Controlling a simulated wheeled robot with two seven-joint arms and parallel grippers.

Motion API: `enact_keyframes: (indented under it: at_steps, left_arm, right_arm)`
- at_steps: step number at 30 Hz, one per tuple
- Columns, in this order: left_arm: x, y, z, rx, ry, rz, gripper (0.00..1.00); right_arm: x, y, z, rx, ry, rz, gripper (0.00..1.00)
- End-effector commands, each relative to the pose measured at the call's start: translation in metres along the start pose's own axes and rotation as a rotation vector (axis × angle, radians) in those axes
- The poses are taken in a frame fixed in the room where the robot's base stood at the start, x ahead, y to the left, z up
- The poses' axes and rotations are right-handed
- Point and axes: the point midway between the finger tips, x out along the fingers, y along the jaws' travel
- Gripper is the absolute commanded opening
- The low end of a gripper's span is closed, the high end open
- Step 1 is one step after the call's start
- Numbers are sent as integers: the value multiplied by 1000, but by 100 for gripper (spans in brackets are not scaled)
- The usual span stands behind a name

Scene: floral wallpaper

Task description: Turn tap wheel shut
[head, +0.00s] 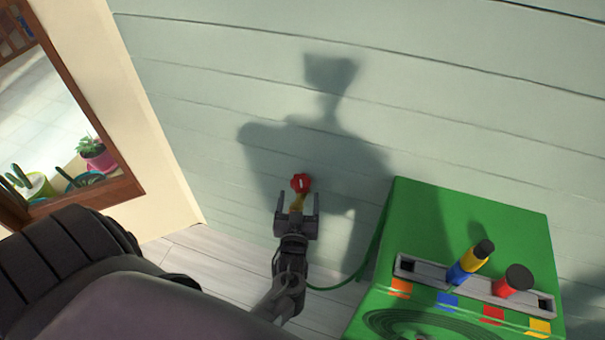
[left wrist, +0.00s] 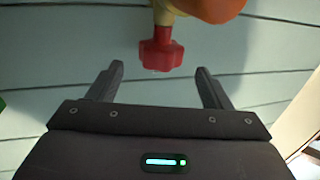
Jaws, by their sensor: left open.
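The red tap wheel (head: 300,183) sits on a yellow tap body (head: 297,203) low against the pale green plank wall. My left gripper (head: 297,201) is open, with its two fingers just below the wheel in the head view. In the left wrist view the lobed red wheel (left wrist: 160,54) hangs at the top, between and beyond the fingertips of the left gripper (left wrist: 159,72). The fingers appear apart from the wheel, with nothing between them. Part of the yellow tap is cut off by the top of the wrist view. My right gripper is not in view.
A green box (head: 470,215) with a slotted panel and coloured knobs stands to the right. A green hose (head: 345,284) runs along the floor beside it. A window with potted plants (head: 95,155) is at the left. The wall around the tap is bare.

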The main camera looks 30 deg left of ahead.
Motion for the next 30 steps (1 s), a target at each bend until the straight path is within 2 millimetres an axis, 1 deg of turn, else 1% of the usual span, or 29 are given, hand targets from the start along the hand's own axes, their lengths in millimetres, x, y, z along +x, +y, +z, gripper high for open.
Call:
enact_keyframes:
  at_steps: [1, 6, 9, 12, 16, 23, 30]
  left_arm:
    - [9, 0, 0, 1, 2, 0, 73]
    - [38, 0, 0, 0, 2, 1, 73]
    - [52, 0, 0, 0, 1, 1, 73]
    - [61, 0, 0, -1, 0, 1, 73]
    - [66, 0, 0, -1, -1, 2, 73]
    - [67, 0, 0, -1, -2, 2, 73]
    - [66, 0, 0, -1, -2, 2, 41]
  right_arm:
    - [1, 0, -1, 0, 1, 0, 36]
    - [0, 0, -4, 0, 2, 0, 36]
    - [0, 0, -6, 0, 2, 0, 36]
    - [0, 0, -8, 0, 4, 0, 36]
    - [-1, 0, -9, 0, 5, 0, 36]
    - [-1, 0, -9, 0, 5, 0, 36]
    - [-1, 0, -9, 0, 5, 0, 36]
